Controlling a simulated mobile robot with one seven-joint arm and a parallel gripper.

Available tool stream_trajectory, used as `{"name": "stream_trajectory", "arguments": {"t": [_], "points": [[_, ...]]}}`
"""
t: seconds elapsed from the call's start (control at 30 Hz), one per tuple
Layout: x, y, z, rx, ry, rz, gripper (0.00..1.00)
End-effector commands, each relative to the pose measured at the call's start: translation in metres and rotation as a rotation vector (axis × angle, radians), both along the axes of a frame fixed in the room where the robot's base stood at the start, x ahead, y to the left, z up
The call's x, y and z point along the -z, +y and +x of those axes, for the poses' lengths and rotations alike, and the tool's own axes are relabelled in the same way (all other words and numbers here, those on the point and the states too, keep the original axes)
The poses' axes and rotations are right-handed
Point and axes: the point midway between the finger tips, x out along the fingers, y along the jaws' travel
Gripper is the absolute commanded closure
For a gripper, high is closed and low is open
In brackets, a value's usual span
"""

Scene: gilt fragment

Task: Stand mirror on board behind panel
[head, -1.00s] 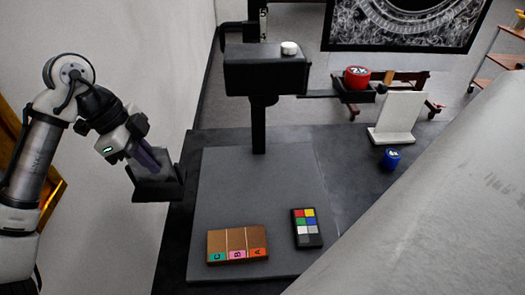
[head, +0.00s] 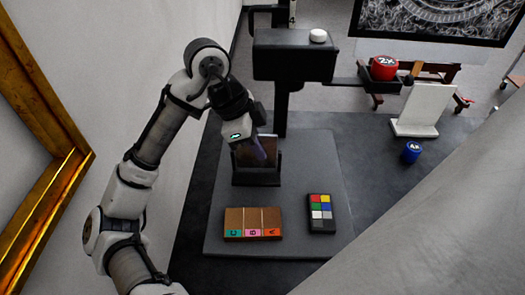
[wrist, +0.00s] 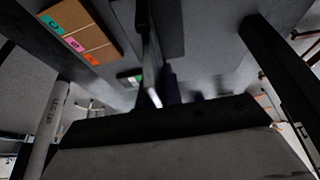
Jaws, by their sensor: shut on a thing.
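The mirror (head: 243,155), a small dark-framed upright plate on a black base, is in my gripper (head: 260,150). In the head view it is over the grey board (head: 335,170), behind the brown panel (head: 252,218) with tabs C, B and A. The mirror looks upright and its face reflects brown. I cannot tell whether its base touches the board. My gripper is shut on the mirror from above, and my fingers hide part of it. The wrist view shows the panel (wrist: 88,32) at upper left, and large dark close-up shapes.
A colour chart (head: 321,212) lies right of the panel. A black camera-like box (head: 293,60) on a column stands behind the mirror. A gold frame (head: 50,130) is at left.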

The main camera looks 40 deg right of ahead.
Motion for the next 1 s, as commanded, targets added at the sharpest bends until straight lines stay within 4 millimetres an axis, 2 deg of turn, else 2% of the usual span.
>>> {"name": "stream_trajectory", "arguments": {"t": [0.17,0.43,0.87,0.9,1.0], "points": [[0.002,-0.008,-0.006,-0.002,0.000,-0.001,1.00],[0.032,-0.008,-0.006,-0.004,0.002,-0.001,1.00],[0.039,-0.007,-0.006,-0.002,-0.001,-0.001,1.00],[0.039,-0.008,-0.006,-0.001,-0.001,0.000,0.88],[0.038,-0.007,-0.006,-0.001,-0.001,0.000,0.75]]}}
